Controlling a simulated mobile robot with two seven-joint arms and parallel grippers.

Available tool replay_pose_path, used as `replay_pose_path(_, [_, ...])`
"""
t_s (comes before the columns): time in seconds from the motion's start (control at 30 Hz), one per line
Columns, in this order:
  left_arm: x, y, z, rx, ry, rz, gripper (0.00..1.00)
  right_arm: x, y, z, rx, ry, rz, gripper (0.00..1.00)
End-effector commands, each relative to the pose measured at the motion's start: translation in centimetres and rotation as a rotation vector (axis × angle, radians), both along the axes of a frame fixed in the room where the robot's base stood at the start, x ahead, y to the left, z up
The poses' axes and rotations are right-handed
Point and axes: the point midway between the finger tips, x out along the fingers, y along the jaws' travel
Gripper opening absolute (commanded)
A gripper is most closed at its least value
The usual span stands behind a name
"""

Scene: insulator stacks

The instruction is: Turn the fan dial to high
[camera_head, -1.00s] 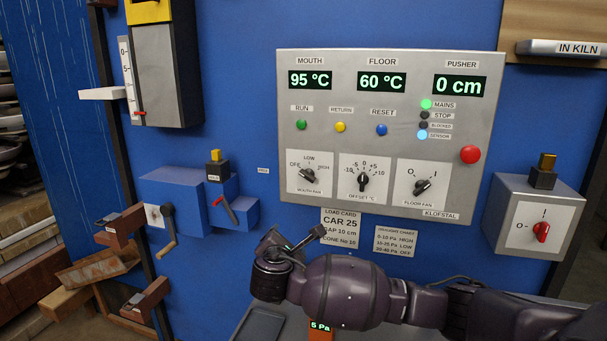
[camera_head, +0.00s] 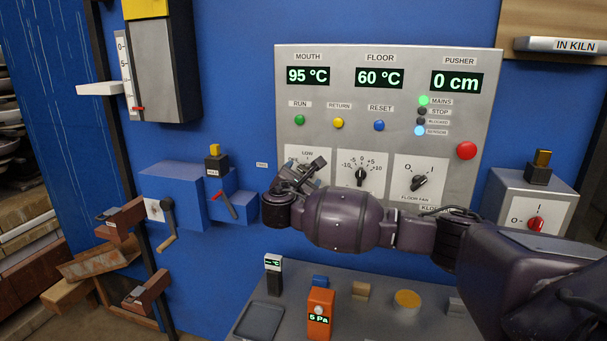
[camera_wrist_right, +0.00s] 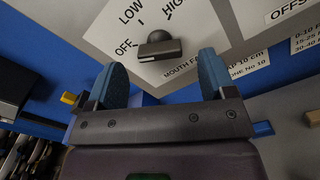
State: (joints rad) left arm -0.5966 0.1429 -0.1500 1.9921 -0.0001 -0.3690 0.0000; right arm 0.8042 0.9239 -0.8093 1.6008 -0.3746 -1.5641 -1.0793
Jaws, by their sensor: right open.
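The mouth fan dial is a dark bar-shaped knob (camera_wrist_right: 160,47) on a white plate marked OFF, LOW and HIGH. In the right wrist view its bar lies roughly sideways, with one end toward OFF. In the head view my right gripper hides the knob and most of its plate (camera_head: 322,155). My right gripper (camera_head: 302,174) is in front of the dial. Its two blue fingertips (camera_wrist_right: 162,78) are spread wide and empty, short of the knob and on either side of it in the picture. My left gripper is not in view.
The offset dial (camera_head: 361,175) and floor fan dial (camera_head: 419,182) are right of the mouth fan dial. A red button (camera_head: 466,151) is further right. Below, a grey shelf (camera_head: 383,322) holds an orange meter (camera_head: 320,312) reading 5 Pa. A crank (camera_head: 168,222) is left.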

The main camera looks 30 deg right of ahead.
Motion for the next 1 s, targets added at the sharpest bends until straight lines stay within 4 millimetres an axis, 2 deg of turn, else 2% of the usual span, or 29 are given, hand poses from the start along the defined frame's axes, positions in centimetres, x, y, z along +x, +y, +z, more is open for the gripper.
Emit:
replay_pose_path(0.2, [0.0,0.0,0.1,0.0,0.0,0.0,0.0,1.3,-1.5,0.0,0.001,0.0,-0.001,0.77])
replay_pose_path(0.57, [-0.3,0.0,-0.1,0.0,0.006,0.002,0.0,1.6,-1.8,0.0,0.001,-0.001,0.001,0.77])
replay_pose_path(0.9, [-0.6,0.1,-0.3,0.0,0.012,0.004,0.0,1.5,-1.8,0.0,0.001,-0.001,0.001,0.27])
replay_pose_path(1.0, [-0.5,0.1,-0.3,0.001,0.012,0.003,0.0,1.5,-1.8,0.0,0.003,-0.002,0.001,0.27])
